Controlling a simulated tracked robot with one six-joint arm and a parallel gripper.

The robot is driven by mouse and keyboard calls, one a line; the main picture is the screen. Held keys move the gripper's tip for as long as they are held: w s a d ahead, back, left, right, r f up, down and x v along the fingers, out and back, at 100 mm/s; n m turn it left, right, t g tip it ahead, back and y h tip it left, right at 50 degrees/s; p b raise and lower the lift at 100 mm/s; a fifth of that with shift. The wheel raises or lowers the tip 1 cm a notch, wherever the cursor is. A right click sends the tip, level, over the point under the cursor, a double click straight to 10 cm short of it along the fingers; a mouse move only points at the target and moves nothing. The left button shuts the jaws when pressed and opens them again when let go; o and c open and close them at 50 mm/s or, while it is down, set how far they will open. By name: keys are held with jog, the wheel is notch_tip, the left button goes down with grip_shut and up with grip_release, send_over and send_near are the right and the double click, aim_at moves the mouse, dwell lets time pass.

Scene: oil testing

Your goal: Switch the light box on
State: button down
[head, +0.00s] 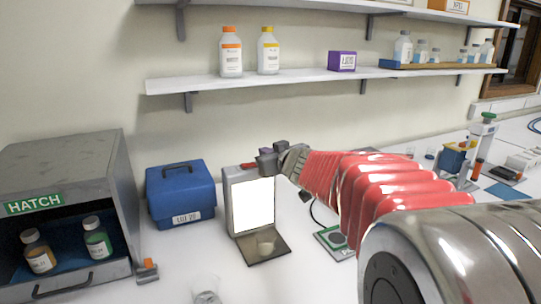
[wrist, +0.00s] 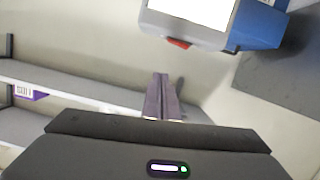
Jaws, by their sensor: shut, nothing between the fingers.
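The light box (head: 231,198) is a grey upright frame with a bright white panel and a dark base plate, on the bench near the middle of the head view. The panel looks lit. A red switch (head: 248,165) is on its top edge. In the wrist view the switch (wrist: 179,43) shows on the edge of the light box (wrist: 190,33). My gripper (head: 264,153) is above the box's top right, close to the switch. In the wrist view its fingers (wrist: 161,80) are together and empty, with a visible gap in the picture between tips and switch.
A blue case (head: 181,191) stands left of the light box, and a HATCH cabinet (head: 118,190) with two bottles is farther left. A green-edged device (head: 333,243) sits to the right. A shelf (head: 215,84) runs above.

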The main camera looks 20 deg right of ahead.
jog(key=shift+v, duration=1.6)
jog(key=s+d+f+m+g+h, duration=0.2)
jog(key=s+d+f+g+h, duration=0.1)
jog(key=s+d+f+h, duration=0.25)
jog(key=s+f+g, duration=0.3)
jog(key=s+f, duration=0.2)
jog(key=s, duration=0.2)
jog(key=s+a+f+g+y, duration=0.1)
jog(key=s+a+f+y, duration=0.1)
jog(key=s+a, duration=0.8)
jog(key=s+a+f+g+y, duration=0.2)
jog(key=s+a+f+y, duration=0.1)
jog(key=s+a, duration=0.7)
jog(key=shift+a+n+g+y, duration=0.3)
jog(key=shift+a+n+y, duration=0.1)
jog(key=shift+y, duration=0.15)
